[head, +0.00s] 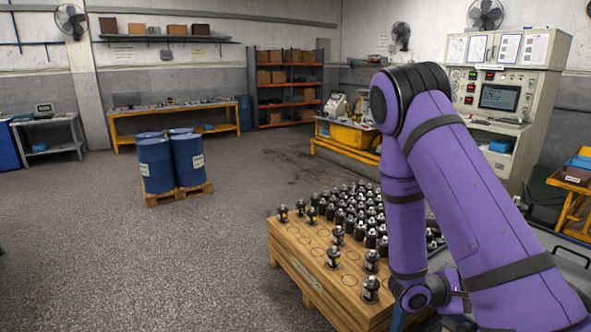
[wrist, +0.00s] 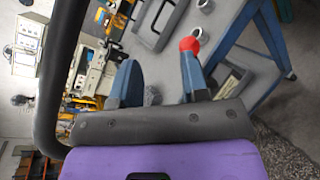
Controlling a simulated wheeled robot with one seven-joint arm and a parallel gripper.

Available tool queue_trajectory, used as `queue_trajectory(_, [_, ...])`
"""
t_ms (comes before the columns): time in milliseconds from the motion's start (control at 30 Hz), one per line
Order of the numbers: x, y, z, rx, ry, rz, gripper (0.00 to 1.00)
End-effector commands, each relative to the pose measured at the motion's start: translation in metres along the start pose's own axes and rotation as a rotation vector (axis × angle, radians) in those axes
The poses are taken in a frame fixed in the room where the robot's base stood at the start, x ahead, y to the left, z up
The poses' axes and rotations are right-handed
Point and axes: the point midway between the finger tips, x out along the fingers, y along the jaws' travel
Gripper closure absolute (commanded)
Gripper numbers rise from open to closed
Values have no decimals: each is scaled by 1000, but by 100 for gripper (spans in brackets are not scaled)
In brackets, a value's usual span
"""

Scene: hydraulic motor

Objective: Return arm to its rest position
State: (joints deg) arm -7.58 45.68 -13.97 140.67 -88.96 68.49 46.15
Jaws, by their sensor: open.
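My purple arm (head: 470,190) fills the right of the head view, folded with its elbow high and its lower link hanging beside the wooden crate. My gripper (wrist: 159,62) shows in the wrist view with its two blue-grey fingers apart and nothing visibly held between them. A red ball-shaped knob (wrist: 190,44) overlaps the tip of the right finger; I cannot tell whether they touch. The gripper's fingers are not visible in the head view, where the arm hides that area.
A wooden crate (head: 305,277) bears several black motor parts (head: 370,288) close to my arm. A grey-topped table (wrist: 228,30) with a blue frame lies beyond the fingers. Blue barrels (head: 157,165) stand on a pallet at left. Open floor (head: 180,260) lies left of the crate.

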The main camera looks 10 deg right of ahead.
Motion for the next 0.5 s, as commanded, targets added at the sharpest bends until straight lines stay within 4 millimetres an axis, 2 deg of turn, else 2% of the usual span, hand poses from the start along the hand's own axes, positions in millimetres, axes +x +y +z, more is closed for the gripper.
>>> queue_trajectory(200, [-22,22,42,140,-8,-161,59])
queue_trajectory(500, [-56,38,94,312,38,-390,59])
